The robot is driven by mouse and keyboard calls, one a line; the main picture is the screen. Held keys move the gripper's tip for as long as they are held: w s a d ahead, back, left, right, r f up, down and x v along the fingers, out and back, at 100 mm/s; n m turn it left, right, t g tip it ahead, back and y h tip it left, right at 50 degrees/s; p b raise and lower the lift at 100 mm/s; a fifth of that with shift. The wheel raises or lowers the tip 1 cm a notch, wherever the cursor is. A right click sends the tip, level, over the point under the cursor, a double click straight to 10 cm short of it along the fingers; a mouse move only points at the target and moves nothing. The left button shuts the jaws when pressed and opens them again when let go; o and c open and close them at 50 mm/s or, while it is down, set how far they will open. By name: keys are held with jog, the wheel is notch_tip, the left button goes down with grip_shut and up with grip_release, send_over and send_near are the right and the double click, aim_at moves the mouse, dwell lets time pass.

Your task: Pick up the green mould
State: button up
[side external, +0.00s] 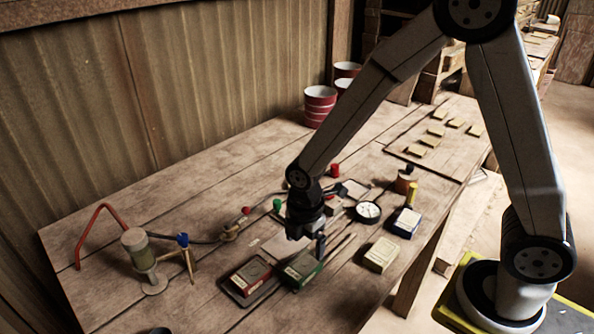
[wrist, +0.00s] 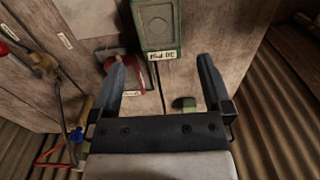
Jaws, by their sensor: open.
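My gripper (side external: 307,240) is just above and behind the green mould in the side view, pointing down, open and empty. In the wrist view the green mould (wrist: 158,25) shows a label on its near edge. It lies beyond the fingertips, roughly in line with the gap of my gripper (wrist: 162,62). The left finger partly hides the red mould (wrist: 134,72). I cannot tell the exact height gap.
A cream mould (side external: 380,254) and a blue mould (side external: 404,222) stand to the right, near a round gauge (side external: 368,212). Red cups (side external: 319,105) stand at the back. The bench's front left is mostly clear.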

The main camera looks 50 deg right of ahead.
aim_at(303, 265)
jog(key=shift+f, duration=1.3)
jog(key=shift+f, duration=0.15)
jog(key=shift+w+f, duration=0.1)
jog(key=shift+f, duration=2.35)
grip_shut()
